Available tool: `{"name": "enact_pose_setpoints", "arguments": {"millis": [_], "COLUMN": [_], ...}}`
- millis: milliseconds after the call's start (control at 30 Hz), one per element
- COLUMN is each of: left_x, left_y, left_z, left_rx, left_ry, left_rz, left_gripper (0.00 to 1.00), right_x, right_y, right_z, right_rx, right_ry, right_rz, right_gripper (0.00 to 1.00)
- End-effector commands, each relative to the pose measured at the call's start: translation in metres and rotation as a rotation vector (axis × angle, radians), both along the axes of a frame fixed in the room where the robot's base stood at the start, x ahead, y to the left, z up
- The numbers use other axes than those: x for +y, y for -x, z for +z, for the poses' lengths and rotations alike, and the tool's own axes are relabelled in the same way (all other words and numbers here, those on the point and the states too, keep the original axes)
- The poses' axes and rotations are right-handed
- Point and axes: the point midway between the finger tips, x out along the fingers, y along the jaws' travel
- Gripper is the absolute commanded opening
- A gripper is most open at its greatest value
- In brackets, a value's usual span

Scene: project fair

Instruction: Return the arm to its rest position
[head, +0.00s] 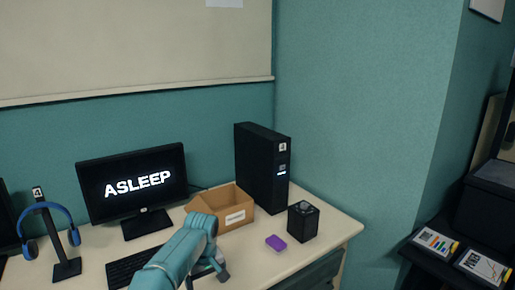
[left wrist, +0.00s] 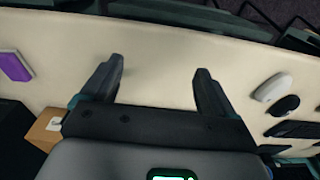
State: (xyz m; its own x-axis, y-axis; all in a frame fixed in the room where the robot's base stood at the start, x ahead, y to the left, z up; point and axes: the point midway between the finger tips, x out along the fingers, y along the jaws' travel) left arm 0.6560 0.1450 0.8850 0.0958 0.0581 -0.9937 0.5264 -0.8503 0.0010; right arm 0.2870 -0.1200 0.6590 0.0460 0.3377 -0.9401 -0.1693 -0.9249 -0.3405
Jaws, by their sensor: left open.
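My left arm (head: 178,255) is teal and reaches up from the bottom edge of the head view over the desk. Its gripper (left wrist: 160,68) is open in the left wrist view, with two dark fingers spread apart and only bare desk between them. In the head view the gripper is partly hidden by the arm's own links, in front of the cardboard box. It is left of the purple block (head: 276,243), apart from it. My right gripper is in neither view.
The desk (head: 318,232) holds a monitor (head: 133,185) reading "ASLEEP", a headphone stand (head: 66,268), a keyboard (head: 138,264), an open cardboard box (head: 237,215), a black computer tower (head: 262,168) and a black cube (head: 303,221). A mouse (left wrist: 283,105) shows in the left wrist view.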

Motion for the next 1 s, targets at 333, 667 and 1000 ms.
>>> {"name": "enact_pose_setpoints", "arguments": {"millis": [333, 667, 1000], "left_x": [-0.008, -0.023, -0.033], "left_y": [0.014, 0.087, 0.235], "left_z": [-0.066, -0.165, -0.232], "left_rx": [0.020, 0.036, 0.014], "left_ry": [0.072, 0.223, 0.364], "left_rz": [-0.138, -0.304, -0.380], "left_gripper": [0.88, 0.88, 0.88], "right_x": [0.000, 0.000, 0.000], "right_y": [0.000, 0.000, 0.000], "right_z": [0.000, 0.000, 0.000], "right_rx": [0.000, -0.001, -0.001], "right_ry": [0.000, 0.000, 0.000], "right_rz": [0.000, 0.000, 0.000], "right_gripper": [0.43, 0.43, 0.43]}}
